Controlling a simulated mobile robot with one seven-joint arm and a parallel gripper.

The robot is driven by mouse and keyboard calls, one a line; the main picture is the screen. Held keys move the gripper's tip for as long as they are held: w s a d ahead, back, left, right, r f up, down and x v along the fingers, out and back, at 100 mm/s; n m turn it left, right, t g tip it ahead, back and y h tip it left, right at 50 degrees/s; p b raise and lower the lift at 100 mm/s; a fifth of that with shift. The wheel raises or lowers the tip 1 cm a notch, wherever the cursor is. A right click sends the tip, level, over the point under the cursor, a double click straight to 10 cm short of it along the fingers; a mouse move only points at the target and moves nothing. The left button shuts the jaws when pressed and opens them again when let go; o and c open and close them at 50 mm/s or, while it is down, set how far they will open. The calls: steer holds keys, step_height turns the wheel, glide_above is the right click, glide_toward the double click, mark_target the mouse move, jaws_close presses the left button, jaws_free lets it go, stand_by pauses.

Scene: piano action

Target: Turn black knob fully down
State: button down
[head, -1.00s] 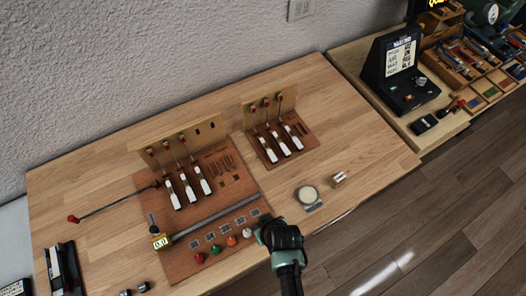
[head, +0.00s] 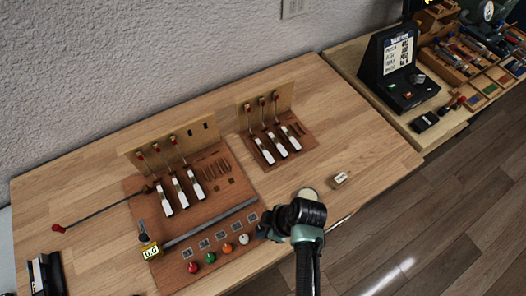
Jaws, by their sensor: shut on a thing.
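A brown board (head: 139,210) on the table carries a row of knobs along its front edge: red (head: 193,267), green (head: 210,258), orange (head: 227,249) and white (head: 243,239). My gripper (head: 264,230) is at the right end of this row, just right of the white knob, shut on the black knob. The black knob is mostly hidden by the dark fingers, and its turn angle cannot be read. My wrist extends to the right of the board, over the table's front edge.
A metal bar (head: 210,223) crosses the board behind the knobs, with a yellow display (head: 151,253) at its left end. White levers (head: 191,190) stand behind it. A second lever board (head: 285,125) is farther back. A small block (head: 340,179) lies right of my wrist.

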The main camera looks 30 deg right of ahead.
steer(key=shift+n, duration=0.3)
steer(key=shift+f, duration=0.1)
steer(key=c, duration=0.6)
jaws_free()
steer(key=shift+d, duration=0.1)
steer(key=b+v, duration=0.1)
steer(key=v, duration=1.2)
